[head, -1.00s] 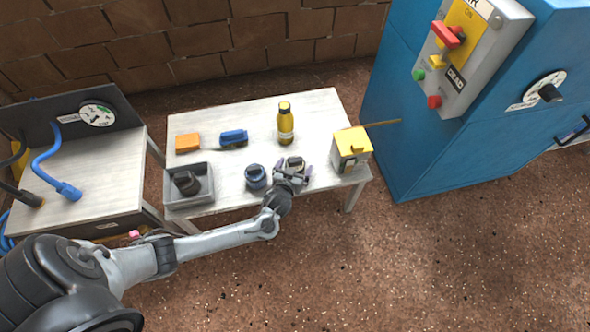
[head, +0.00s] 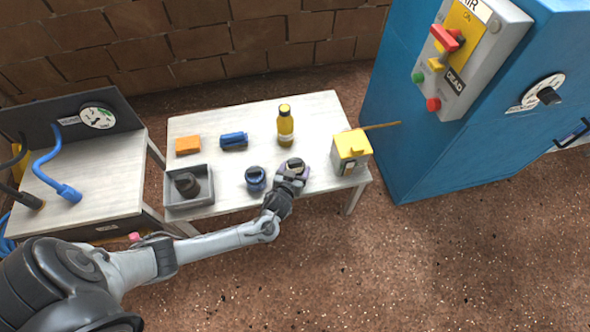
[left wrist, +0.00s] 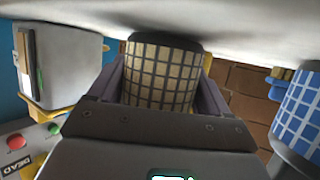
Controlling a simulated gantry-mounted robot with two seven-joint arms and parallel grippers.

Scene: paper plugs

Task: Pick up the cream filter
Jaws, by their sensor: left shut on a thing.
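The cream filter (left wrist: 160,75) has a dark grid over its cream side and a dark end cap. It sits between the fingers of my left gripper (head: 291,174) in the left wrist view, with a finger on each side. In the head view only its top (head: 295,164) shows, and the gripper hides the rest. My left gripper is shut on it, at or just above the table's front part; I cannot tell whether it touches the table. My right gripper is not in view.
A blue filter (head: 255,179) stands close left of the gripper. A yellow-topped box (head: 351,150) stands to the right, a yellow bottle (head: 285,125) behind. A grey tray (head: 207,199) with a dark part, an orange block (head: 187,144) and a blue item (head: 234,140) lie left.

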